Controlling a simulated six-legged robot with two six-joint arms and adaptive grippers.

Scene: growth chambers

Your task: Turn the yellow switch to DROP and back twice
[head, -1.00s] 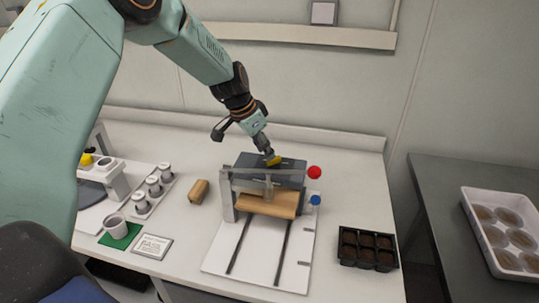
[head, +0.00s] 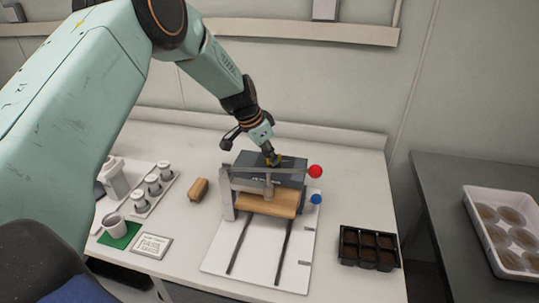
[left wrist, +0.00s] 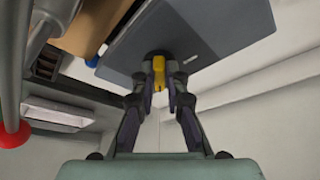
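The yellow switch (head: 275,161) sits on top of a dark grey box (head: 291,176) behind the small press on the bench. Only a little of it shows in the head view, beside my left gripper (head: 270,157). In the left wrist view the yellow switch (left wrist: 159,73) stands between the two fingers of my left gripper (left wrist: 160,72), which are closed onto its sides. The box (left wrist: 205,50) shows above them. The DROP marking cannot be read. My right gripper is not in view.
The press has a clear crossbar, a red knob (head: 316,171), a blue knob (head: 316,198) and a tan block (head: 265,205). A black seedling tray (head: 369,248) stands at right. A wooden piece (head: 198,189) and a vial rack (head: 153,193) stand at left.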

